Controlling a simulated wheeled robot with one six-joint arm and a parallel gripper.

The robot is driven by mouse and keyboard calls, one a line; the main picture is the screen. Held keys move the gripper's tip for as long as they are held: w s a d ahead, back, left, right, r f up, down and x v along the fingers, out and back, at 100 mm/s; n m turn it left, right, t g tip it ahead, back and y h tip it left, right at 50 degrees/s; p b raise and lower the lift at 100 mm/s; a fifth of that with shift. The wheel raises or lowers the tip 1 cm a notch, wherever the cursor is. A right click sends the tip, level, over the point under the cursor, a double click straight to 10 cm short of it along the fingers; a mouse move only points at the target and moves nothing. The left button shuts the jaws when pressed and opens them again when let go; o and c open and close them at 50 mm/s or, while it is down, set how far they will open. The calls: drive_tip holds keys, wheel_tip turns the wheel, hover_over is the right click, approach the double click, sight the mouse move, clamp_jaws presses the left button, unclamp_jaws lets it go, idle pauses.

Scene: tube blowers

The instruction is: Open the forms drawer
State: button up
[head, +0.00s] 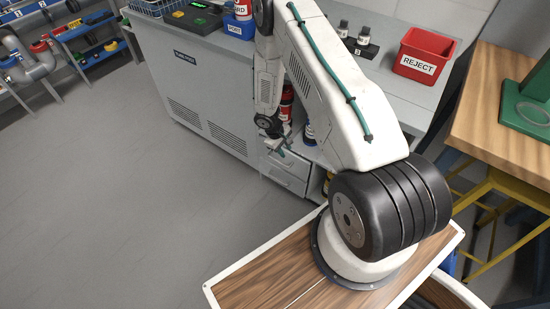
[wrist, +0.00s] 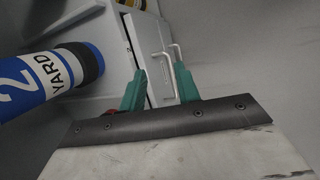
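A small stack of grey drawers (head: 288,178) sits under the bench, right of the large grey cabinet. No drawer label is readable, so I cannot tell which is the forms drawer. My gripper (head: 276,147) is in front of the upper part of the stack. In the wrist view my gripper (wrist: 160,72) has its two green fingers apart, with a pale drawer front (wrist: 150,40) beyond them.
A blue, white and black cylinder marked YARD (wrist: 50,75) stands close left of the fingers. A red cylinder (head: 286,103) stands on the shelf above the drawers. A red REJECT bin (head: 424,56) is on the bench. The floor (head: 150,210) before the drawers is clear.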

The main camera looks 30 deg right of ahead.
wheel_tip(320, 180, down, 4)
drive_tip(key=w+t, duration=0.1)
drive_tip(key=w, duration=0.1)
drive_tip(key=t+y, duration=0.1)
drive_tip(key=t, duration=0.1)
approach(276, 160)
drive_tip(key=shift+n, duration=0.4)
drive_tip(key=x, duration=0.8)
drive_tip(key=shift+w, duration=0.15)
drive_tip(key=shift+r, duration=0.1)
drive_tip(key=shift+c, duration=0.2)
clamp_jaws()
